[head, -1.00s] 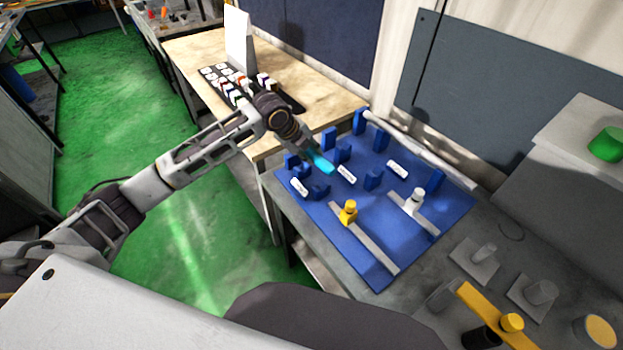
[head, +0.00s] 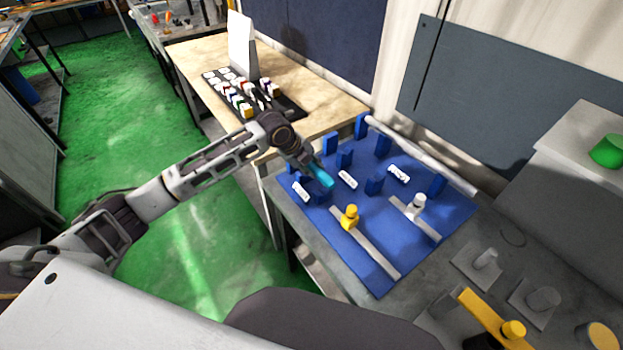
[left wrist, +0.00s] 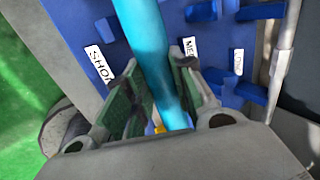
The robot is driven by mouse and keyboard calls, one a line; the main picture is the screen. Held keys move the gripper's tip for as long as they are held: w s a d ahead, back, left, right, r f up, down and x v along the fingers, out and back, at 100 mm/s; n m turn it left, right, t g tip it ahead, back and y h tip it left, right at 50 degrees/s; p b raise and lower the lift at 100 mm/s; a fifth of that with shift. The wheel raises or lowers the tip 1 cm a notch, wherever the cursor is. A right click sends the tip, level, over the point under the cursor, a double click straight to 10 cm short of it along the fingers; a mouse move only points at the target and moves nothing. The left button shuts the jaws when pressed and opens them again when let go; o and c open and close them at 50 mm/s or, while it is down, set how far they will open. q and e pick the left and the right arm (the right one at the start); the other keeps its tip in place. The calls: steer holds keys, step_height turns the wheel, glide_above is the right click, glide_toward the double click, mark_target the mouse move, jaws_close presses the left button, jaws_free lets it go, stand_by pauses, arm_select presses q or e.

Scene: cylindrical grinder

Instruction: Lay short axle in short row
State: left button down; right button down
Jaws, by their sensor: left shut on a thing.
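The short axle is a cyan rod (head: 321,175); it also shows in the left wrist view (left wrist: 150,50). My left gripper (head: 308,166) is shut on it, with fingers on both sides of the rod (left wrist: 158,98). The axle is over the left part of the blue board (head: 375,260), by the short row. That row's label (head: 301,191), reading "SHO…" in the left wrist view (left wrist: 99,65), lies beside it. A blue support (head: 317,197) shows just below the axle's near end. I cannot tell whether they touch. My right gripper is out of view.
The medium label (head: 348,179) and long label (head: 398,174) stand among more blue supports (head: 374,187). A long pale rod (head: 420,153) lies along the back. A yellow stop (head: 350,216) and a white stop (head: 417,205) sit on rails. A wooden table (head: 325,100) stands behind.

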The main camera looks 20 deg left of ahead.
arm_select(q)
steer(key=shift+w+f, duration=0.1)
steer(key=shift+f, duration=1.05)
steer(key=shift+f, duration=0.1)
steer(key=shift+f, duration=1.8)
steer(key=shift+f, duration=0.2)
steer(key=c, duration=1.2)
jaws_free()
steer(key=shift+f, duration=0.1)
steer(key=shift+r, duration=0.35)
steer(key=v, duration=1.2)
